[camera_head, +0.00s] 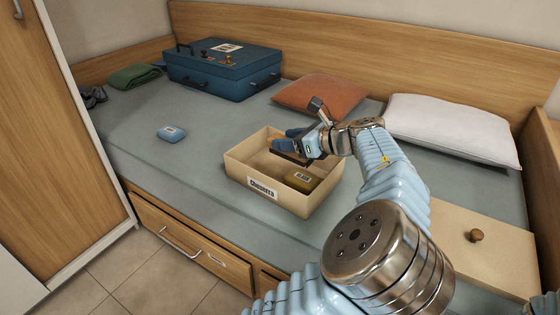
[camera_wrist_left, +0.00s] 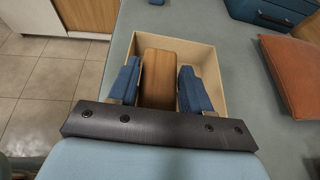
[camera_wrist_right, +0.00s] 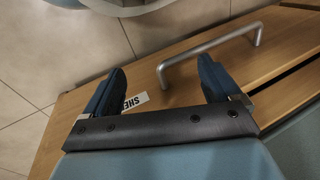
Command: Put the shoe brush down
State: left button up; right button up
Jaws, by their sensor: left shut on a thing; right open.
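The shoe brush has a brown wooden back (camera_wrist_left: 158,78). My left gripper (camera_wrist_left: 152,88) is shut on it, one blue finger on each side. In the head view, my left gripper (camera_head: 291,145) is over the back part of an open cream box (camera_head: 250,188), with the dark lower edge of the brush (camera_head: 288,158) showing beneath the fingers. I cannot tell whether the brush touches the box floor. My right gripper (camera_wrist_right: 160,92) is open and empty, by a wooden drawer front.
The box stands on a grey-green bed surface (camera_head: 200,165). A blue case (camera_head: 222,72), orange cushion (camera_head: 320,95) and white pillow (camera_head: 450,128) lie behind it. A small blue item (camera_head: 171,133) lies left. A knobbed wooden board (camera_head: 470,250) is front right. A drawer handle (camera_wrist_right: 210,48) is near my right gripper.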

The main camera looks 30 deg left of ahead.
pick_arm(q)
jog(key=w+a+f, duration=0.2)
jog(key=a, duration=0.1)
jog(key=w+a+f+b, duration=0.1)
jog(key=a+f, duration=0.2)
jog(key=w+a+f, duration=0.2)
jog(key=a+f, duration=0.1)
jog(key=shift+w+a, duration=0.3)
jog(key=shift+a+f, duration=0.15)
jog(key=shift+f, duration=0.1)
jog(key=f, duration=0.2)
jog(key=f+b, duration=0.1)
jog(key=shift+w+a+f, duration=0.2)
jog(key=shift+a+f, duration=0.05)
jog(key=shift+f, duration=0.1)
jog(key=o, duration=1.1)
jog(key=p+v, duration=0.1)
jog(key=v, duration=1.1)
